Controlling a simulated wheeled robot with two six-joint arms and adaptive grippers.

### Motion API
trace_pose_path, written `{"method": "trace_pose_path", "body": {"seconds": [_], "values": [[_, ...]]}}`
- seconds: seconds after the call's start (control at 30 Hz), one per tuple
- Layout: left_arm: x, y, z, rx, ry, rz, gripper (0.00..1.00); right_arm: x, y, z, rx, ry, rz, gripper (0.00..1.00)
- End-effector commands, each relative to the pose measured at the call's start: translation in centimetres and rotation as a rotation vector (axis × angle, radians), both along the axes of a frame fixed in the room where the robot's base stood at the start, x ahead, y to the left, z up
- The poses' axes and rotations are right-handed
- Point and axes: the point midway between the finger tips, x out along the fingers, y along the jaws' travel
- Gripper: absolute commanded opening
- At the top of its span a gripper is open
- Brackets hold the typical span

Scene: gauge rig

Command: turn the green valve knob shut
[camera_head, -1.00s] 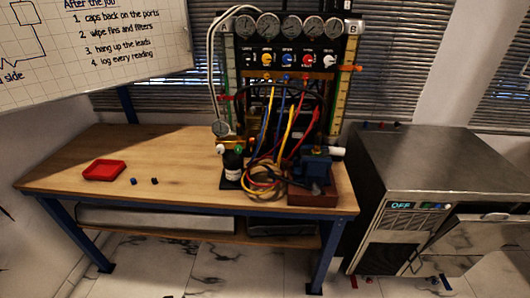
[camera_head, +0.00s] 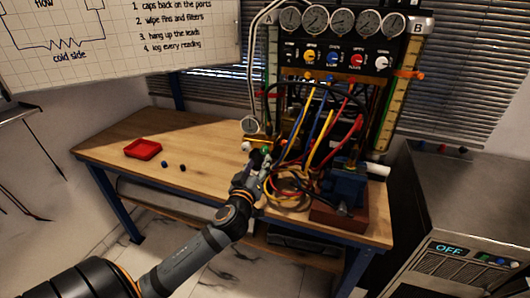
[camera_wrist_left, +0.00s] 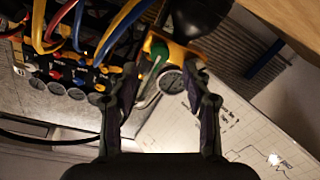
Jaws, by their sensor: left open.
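The green valve knob (camera_head: 266,151) is a small green spot at the foot of the gauge rig, just beyond my left gripper (camera_head: 262,162). The left wrist view shows the green knob (camera_wrist_left: 154,68) in front of a yellow fitting (camera_wrist_left: 181,53). There my left gripper (camera_wrist_left: 162,76) is open, with one finger on each side of the knob. I cannot tell whether either finger touches it. My left wrist and fingers partly cover the knob area in the head view. My right gripper is out of view.
Yellow, blue and red hoses (camera_head: 325,125) hang close to the right of the gripper. A blue vise (camera_head: 347,185) stands at the table's right. A red tray (camera_head: 143,149) and two small dark pieces lie at left. A small gauge (camera_head: 250,125) sits beside the knob.

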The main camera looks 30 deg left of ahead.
Motion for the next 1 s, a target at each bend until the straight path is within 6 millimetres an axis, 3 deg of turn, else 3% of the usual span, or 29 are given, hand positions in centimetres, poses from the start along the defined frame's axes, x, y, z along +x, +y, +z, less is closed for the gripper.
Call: {"method": "trace_pose_path", "body": {"seconds": [0.1, 0.3, 0.67, 1.0], "values": [[2.5, 0.9, 0.3, -0.002, -0.001, 0.003, 0.49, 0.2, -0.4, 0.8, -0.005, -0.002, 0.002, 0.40], [5.2, 1.8, 0.2, 0.000, 0.000, 0.001, 0.49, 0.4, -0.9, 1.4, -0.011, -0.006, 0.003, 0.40], [5.9, 1.9, 0.0, 0.001, 0.002, -0.002, 0.49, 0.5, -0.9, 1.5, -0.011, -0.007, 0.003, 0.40], [5.9, 1.9, 0.0, 0.001, 0.002, -0.002, 0.03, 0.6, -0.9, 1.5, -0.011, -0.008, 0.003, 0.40]]}}
